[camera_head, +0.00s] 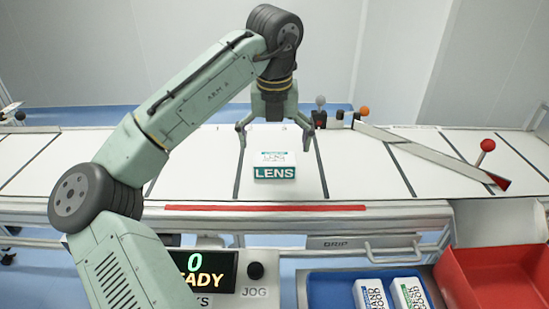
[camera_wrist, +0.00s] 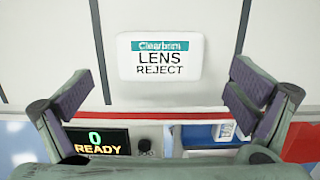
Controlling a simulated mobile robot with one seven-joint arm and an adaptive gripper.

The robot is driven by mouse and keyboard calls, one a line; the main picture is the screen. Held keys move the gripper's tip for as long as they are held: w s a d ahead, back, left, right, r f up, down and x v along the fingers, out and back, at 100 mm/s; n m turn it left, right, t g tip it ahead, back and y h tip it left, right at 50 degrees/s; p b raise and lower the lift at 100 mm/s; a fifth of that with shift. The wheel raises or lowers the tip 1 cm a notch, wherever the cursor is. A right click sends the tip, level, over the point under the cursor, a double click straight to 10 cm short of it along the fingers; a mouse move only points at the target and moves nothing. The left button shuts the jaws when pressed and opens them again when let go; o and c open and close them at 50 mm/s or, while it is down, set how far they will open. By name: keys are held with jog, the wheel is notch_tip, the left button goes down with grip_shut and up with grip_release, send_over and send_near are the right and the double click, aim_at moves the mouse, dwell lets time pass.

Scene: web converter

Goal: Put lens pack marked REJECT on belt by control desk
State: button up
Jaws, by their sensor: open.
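The lens pack (camera_head: 274,168) is a small white pack with a teal band, lying on the white belt (camera_head: 349,170) in front of the control desk. In the wrist view the pack (camera_wrist: 160,58) reads "LENS REJECT". My gripper (camera_head: 274,128) is open, with its fingers spread wide near the pack's far side. In the wrist view the fingers (camera_wrist: 166,92) stand apart, left and right of the pack, with nothing between them. The exact height of the fingers above the belt is hard to tell.
A control display (camera_head: 208,270) reads "0 READY", with a JOG knob (camera_head: 255,271) beside it. A blue tray (camera_head: 325,290) holds two white packs (camera_head: 390,294) marked GOOD. A red bin (camera_head: 490,275) is at right. A diverter arm (camera_head: 430,152) crosses the belt's right part. A red strip (camera_head: 265,208) edges the belt.

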aim_at(274, 162)
notch_tip(274, 162, up, 6)
jog(key=shift+s+r, duration=0.15)
jog(key=shift+s, duration=0.3)
dwell(0.3)
